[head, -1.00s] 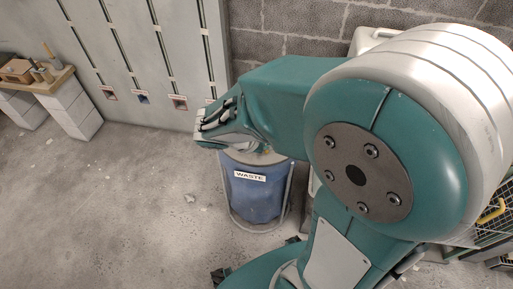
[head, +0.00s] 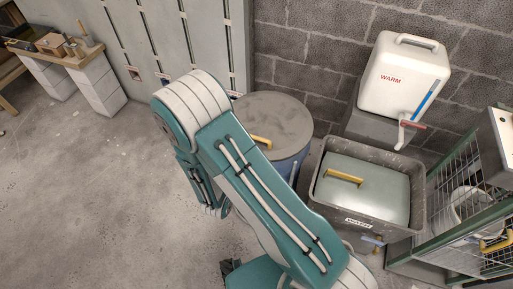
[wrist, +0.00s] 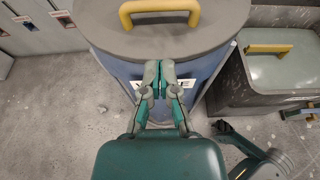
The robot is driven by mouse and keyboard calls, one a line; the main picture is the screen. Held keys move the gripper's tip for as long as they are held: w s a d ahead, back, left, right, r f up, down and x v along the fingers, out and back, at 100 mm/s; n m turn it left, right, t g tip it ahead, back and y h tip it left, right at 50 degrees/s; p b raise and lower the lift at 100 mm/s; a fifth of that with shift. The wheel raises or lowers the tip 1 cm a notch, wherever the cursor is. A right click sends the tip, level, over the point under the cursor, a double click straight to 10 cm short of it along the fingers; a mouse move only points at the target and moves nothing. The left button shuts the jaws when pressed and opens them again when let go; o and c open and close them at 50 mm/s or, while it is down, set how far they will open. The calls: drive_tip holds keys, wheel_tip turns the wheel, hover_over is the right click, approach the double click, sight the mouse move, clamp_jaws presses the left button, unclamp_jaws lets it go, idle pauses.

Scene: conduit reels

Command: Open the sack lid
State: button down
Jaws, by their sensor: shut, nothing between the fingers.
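The sack lid (head: 272,112) is a round grey disc with a yellow bar handle (head: 261,141). It lies flat on top of the blue waste sack (head: 287,166), partly hidden behind my arm in the head view. In the wrist view, the lid (wrist: 205,22) and its handle (wrist: 160,9) are at the top. The sack's white label (wrist: 180,84) is partly covered by my fingers. My gripper (wrist: 160,65) is shut and empty, in front of the sack and below the handle in the picture. It appears apart from the handle. In the head view my arm hides the fingers.
Right of the sack stands a grey tub (head: 322,198) marked WASH, with a pale lid and yellow handle. Behind it is a white WARM container (head: 404,78) with a tap. A wire cage (head: 455,215) stands at right, a workbench (head: 62,57) at far left. Left floor is clear.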

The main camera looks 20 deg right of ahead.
drive_tip(key=x, duration=1)
drive_tip(key=shift+r, duration=0.1)
